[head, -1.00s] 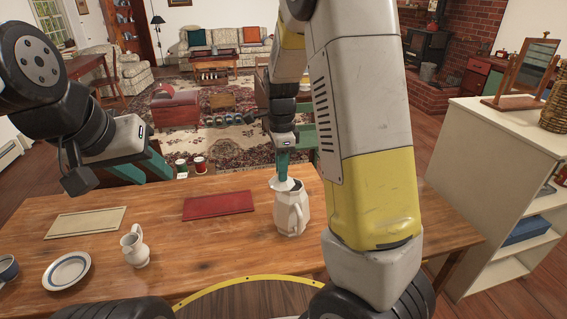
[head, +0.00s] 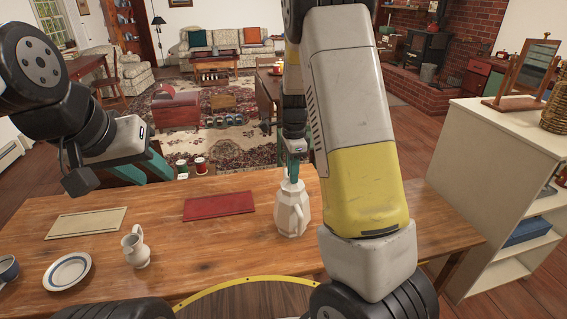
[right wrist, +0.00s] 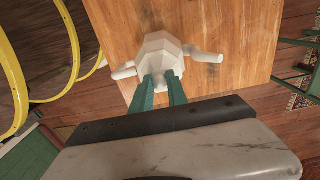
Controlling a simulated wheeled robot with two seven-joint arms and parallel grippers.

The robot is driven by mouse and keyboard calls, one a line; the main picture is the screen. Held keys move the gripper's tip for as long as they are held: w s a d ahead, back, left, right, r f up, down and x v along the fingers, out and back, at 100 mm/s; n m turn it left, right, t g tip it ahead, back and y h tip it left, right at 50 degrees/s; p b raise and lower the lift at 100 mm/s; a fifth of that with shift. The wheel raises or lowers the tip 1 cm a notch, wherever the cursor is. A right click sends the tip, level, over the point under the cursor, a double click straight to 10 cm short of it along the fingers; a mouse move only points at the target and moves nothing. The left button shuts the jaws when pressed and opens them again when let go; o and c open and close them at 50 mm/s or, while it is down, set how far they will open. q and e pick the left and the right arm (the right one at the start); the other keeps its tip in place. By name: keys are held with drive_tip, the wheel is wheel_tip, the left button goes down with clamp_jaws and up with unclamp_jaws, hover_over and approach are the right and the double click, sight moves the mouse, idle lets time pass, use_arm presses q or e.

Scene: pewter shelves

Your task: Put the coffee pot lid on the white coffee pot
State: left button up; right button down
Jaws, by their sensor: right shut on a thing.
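The white coffee pot (head: 291,217) stands upright on the wooden table, right of the red mat. Its faceted body also shows in the right wrist view (right wrist: 160,48). My right gripper (head: 294,178) is directly over the pot's top, fingers pointing down. It is shut on the white coffee pot lid (head: 291,186), which sits at the pot's mouth; the fingers hide part of it, and I cannot tell whether it is fully seated. In the right wrist view the teal fingers (right wrist: 162,88) close at the pot's top. My left gripper (head: 150,170) is open and empty above the table's far left edge.
A cream shelf (head: 495,160) stands at the right. The table (head: 205,255) is clear around the pot.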

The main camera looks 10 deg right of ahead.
drive_tip(key=c, duration=1.3)
unclamp_jaws()
wheel_tip(320, 180, up, 12)
drive_tip(key=s+a+r+n+t+y, duration=0.1)
drive_tip(key=s+r+n+t, duration=0.2)
drive_tip(key=s+n, duration=0.6)
drive_tip(key=s+a+r+n+t+y, duration=0.1)
drive_tip(key=s+r+n+t, duration=0.2)
drive_tip(key=s, duration=1.2)
wheel_tip(320, 180, up, 3)
drive_tip(key=n, duration=0.6)
drive_tip(key=shift+s, duration=0.15)
drive_tip(key=shift+a, duration=0.1)
